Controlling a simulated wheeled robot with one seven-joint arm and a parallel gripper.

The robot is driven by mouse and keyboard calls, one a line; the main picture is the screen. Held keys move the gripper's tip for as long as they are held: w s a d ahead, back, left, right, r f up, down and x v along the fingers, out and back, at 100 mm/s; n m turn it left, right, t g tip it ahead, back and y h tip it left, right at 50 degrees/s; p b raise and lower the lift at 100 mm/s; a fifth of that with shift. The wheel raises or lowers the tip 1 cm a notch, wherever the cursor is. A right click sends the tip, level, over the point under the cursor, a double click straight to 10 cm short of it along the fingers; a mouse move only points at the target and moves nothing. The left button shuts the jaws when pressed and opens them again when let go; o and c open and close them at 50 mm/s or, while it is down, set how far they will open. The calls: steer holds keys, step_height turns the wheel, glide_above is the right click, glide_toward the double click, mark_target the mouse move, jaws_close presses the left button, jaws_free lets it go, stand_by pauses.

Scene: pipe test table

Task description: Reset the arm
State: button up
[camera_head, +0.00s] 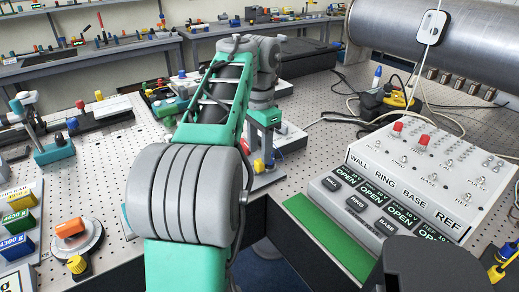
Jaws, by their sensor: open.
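My arm rises from the bottom middle in green and grey, over a large ribbed grey joint, then bends at a grey elbow near the top middle. Its far end comes down to my gripper (262,150), small and partly hidden behind my arm, over the middle of the perforated table (325,150). The gripper is open, and I see nothing held in it. A small yellow and blue part (260,165) shows right by the fingertips; I cannot tell whether they touch it.
A grey panel (425,175) marked WALL, RING, BASE and REF stands at right, its displays reading OPEN. A large metal pipe (455,45) lies behind it, with cables nearby. At left are an orange piece on a round dial (72,235) and labelled weight blocks (18,222).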

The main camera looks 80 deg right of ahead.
steer(key=shift+r+p, duration=0.9)
steer(key=shift+r, duration=0.8)
